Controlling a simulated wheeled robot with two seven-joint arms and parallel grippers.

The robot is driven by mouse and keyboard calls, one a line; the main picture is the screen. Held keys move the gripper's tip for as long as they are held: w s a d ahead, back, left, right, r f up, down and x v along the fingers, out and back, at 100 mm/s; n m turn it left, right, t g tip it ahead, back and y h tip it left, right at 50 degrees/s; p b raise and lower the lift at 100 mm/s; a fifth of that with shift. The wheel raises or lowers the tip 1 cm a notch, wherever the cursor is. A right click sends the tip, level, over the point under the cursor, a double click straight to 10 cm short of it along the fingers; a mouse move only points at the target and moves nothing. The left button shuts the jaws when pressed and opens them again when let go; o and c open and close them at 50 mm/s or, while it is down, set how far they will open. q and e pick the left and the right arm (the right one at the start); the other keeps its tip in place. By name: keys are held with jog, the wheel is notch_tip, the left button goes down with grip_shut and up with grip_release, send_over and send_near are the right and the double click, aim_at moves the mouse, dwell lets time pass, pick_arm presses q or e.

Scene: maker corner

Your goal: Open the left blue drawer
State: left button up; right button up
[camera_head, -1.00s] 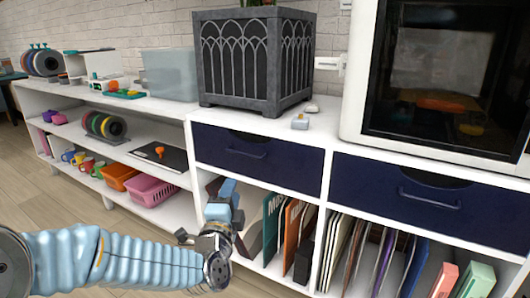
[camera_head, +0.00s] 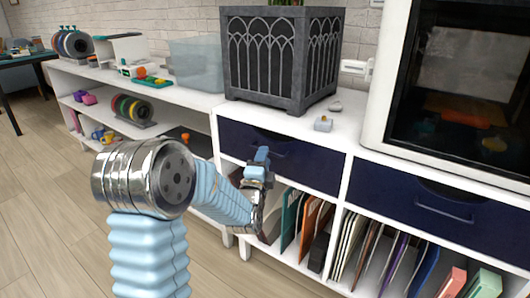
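The left blue drawer (camera_head: 315,170) is a dark navy front in the white shelf unit, under the grey planter box, and it looks closed. Its handle is largely hidden behind my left gripper. My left gripper (camera_head: 261,156) is in front of this drawer, its blue fingertips pointing up near the handle. I cannot tell whether the fingers touch the handle or are open or shut. My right gripper is out of view.
A second navy drawer (camera_head: 390,197) with a bar handle (camera_head: 446,207) is at the right, under a white-framed machine (camera_head: 378,125). Folders (camera_head: 291,222) stand upright below the drawers. A grey planter (camera_head: 311,98) stands on top. Wood floor at the left is clear.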

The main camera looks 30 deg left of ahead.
pick_arm(q)
jog(key=shift+x, duration=1.1)
jog(key=shift+c, duration=0.2)
grip_shut()
jog(key=shift+s, duration=0.1)
dwell(0.4)
